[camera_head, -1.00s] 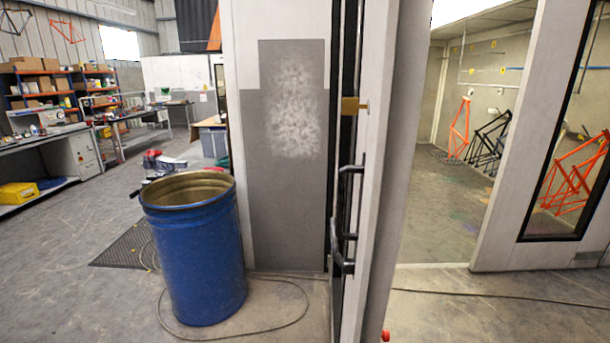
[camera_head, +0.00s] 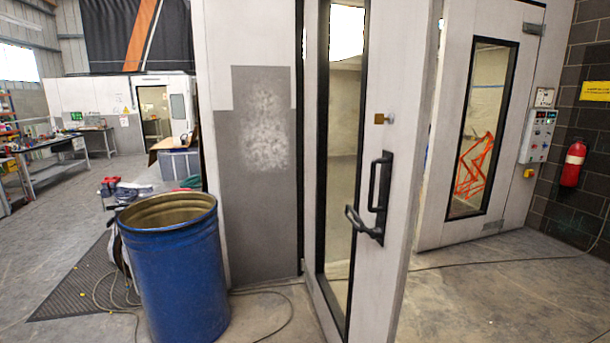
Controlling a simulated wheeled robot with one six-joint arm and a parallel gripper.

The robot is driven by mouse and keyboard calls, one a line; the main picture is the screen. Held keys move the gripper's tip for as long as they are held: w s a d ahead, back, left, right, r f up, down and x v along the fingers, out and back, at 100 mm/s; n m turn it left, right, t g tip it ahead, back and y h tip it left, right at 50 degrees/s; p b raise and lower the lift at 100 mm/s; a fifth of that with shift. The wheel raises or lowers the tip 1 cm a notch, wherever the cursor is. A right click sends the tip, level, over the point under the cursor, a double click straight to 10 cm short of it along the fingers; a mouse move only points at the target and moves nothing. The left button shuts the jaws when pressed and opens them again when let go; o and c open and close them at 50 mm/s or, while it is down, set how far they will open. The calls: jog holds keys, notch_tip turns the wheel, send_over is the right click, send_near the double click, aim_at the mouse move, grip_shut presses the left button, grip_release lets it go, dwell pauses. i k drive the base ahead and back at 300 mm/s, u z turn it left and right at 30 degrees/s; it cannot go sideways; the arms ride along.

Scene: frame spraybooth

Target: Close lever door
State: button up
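The lever door (camera_head: 400,100) is a pale panel with a tall, narrow black-framed window (camera_head: 341,150). It stands open, swung out toward me, at the centre-right of the head view. A black lever handle (camera_head: 365,224) and an upright black pull bar (camera_head: 380,182) sit on its face, below a small brass-coloured fitting (camera_head: 379,119). The booth opening behind it is mostly hidden by the door. My gripper is not in view.
A blue open-topped drum (camera_head: 172,270) stands left of the door, with a cable (camera_head: 262,293) on the floor nearby. Another windowed door panel (camera_head: 478,130), a control box (camera_head: 537,137) and a fire extinguisher (camera_head: 572,164) are at the right. The right foreground floor is mostly clear.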

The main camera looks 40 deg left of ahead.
aim_at(400, 38)
jog(key=u, duration=1.5)
jog(key=i, duration=1.65)
jog(key=z, duration=0.05)
jog(key=k, duration=0.5)
jog(key=u, duration=0.7)
jog(key=i, duration=0.55)
jog(key=u, duration=0.5)
